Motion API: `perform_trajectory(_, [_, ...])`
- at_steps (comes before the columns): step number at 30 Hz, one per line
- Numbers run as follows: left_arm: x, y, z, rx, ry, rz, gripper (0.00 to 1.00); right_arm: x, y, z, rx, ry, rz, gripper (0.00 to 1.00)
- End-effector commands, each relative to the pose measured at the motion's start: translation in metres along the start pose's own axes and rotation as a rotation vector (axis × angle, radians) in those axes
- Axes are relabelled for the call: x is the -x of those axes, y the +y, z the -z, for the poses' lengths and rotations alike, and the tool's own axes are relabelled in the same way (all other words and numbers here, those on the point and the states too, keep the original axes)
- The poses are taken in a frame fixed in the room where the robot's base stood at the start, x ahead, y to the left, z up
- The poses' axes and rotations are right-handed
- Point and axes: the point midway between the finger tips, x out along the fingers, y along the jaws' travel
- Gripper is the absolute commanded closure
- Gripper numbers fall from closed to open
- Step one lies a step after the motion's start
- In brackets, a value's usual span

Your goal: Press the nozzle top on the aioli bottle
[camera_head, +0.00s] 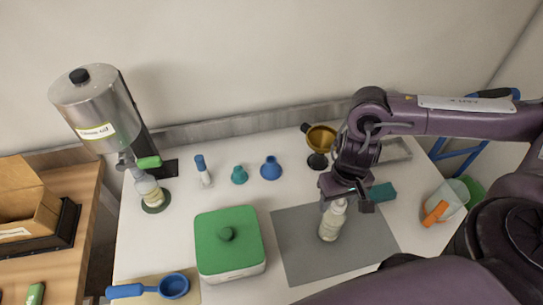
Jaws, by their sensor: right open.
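A pale bottle with a printed label (331,224) stands on the grey mat (293,249); I cannot read its label, so I cannot confirm it is the aioli bottle. My right gripper (346,203) is open at the top of this bottle, with one finger beside its neck and the other off to the right. The gripper partly covers the bottle's top. Two loose cone-shaped tops stand on the table, a teal one (240,175) and a blue one (270,169). My left gripper is out of view.
A green-lidded box (228,245) stands left of the mat. A steel dispenser (98,108) with a bottle (149,190) under it is at the left. A blue-capped small bottle (203,172), a gold funnel (320,138) and a teal block (382,192) stand nearby.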

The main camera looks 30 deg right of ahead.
Motion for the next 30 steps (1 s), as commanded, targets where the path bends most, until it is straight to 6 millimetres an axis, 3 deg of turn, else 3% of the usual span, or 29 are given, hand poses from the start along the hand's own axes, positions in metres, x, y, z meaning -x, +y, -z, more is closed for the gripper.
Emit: perform_trajectory(30, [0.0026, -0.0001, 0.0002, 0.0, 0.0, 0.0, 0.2, -0.0001, 0.0071, 0.0002, 0.0, 0.0, 0.0, 0.44])
